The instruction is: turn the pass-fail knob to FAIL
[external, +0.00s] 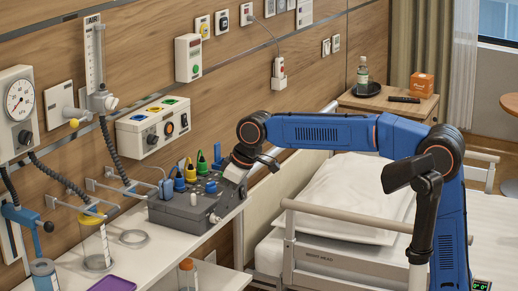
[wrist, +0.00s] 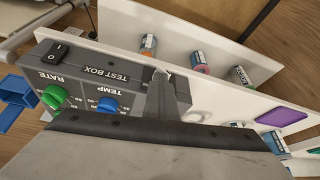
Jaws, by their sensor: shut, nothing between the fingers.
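The grey test box (external: 180,215) stands on the white shelf beside the wall. In the wrist view the test box (wrist: 85,68) appears upside down, with a green RATE knob (wrist: 54,96), a blue TEMP knob (wrist: 107,105) and a black rocker switch (wrist: 54,52). I cannot pick out a pass-fail knob or read its label. My gripper (external: 232,172) is over the right end of the box in the external view. In the wrist view my gripper (wrist: 162,85) is shut and empty, hiding part of the box beside the TEST BOX lettering. Contact with a knob cannot be told.
Coloured plugs (external: 184,178) rise from the box near my gripper. A clear jar (external: 93,245), a ring (external: 133,238) and a purple tray (external: 112,284) are on or near the shelf. The bed rail (external: 350,215) and pillow (external: 345,190) lie right.

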